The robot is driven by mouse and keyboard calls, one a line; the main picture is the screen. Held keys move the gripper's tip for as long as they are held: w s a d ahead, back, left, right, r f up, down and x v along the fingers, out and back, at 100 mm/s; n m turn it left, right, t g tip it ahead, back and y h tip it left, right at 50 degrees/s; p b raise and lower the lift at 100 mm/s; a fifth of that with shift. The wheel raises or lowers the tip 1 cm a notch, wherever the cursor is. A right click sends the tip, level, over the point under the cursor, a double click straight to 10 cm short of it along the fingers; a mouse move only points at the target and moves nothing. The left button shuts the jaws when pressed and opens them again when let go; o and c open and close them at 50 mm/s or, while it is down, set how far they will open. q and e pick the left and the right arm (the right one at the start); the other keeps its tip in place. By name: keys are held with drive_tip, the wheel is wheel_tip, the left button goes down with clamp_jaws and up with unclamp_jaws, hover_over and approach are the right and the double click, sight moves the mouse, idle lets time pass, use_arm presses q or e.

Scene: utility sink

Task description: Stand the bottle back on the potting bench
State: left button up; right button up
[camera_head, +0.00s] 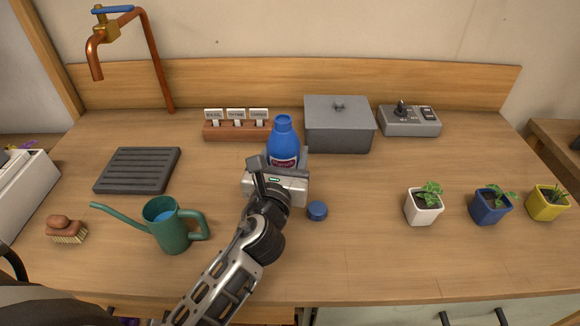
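The blue bottle (283,133) has a red and white label and appears upright near the middle of the potting bench (370,262). Its neck is uncapped. My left gripper (284,163) reaches it from the front, with a finger close against each side, and looks shut on it. The gripper hides the bottle's lower part and base, so I cannot tell whether it touches the bench. A blue cap (317,210) lies on the bench just right of the gripper. My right gripper is not in view.
A green watering can (174,228) holding something blue, a brush (67,230) and a dark slatted tray (138,170) are left. A label rack (236,130), grey lidded box (339,128) and switch box (410,121) stand behind. Potted plants (424,205) are right. The bench centre-right is clear.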

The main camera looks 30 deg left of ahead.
sight(286, 166)
use_arm(q)
drive_tip(key=f+b, duration=0.1)
drive_tip(key=b, duration=0.1)
drive_tip(key=f+b, duration=0.1)
drive_tip(key=f, duration=0.1)
drive_tip(key=shift+w+a+f+b, duration=0.1)
drive_tip(key=shift+w+f+b, duration=0.2)
drive_tip(key=shift+w+b, duration=0.1)
drive_tip(key=shift+s+f+b, duration=0.1)
drive_tip(key=shift+f+b, duration=0.1)
drive_tip(key=shift+b, duration=0.15)
drive_tip(key=shift+r, duration=0.2)
drive_tip(key=shift+f, duration=0.25)
drive_tip(key=o, duration=1.2)
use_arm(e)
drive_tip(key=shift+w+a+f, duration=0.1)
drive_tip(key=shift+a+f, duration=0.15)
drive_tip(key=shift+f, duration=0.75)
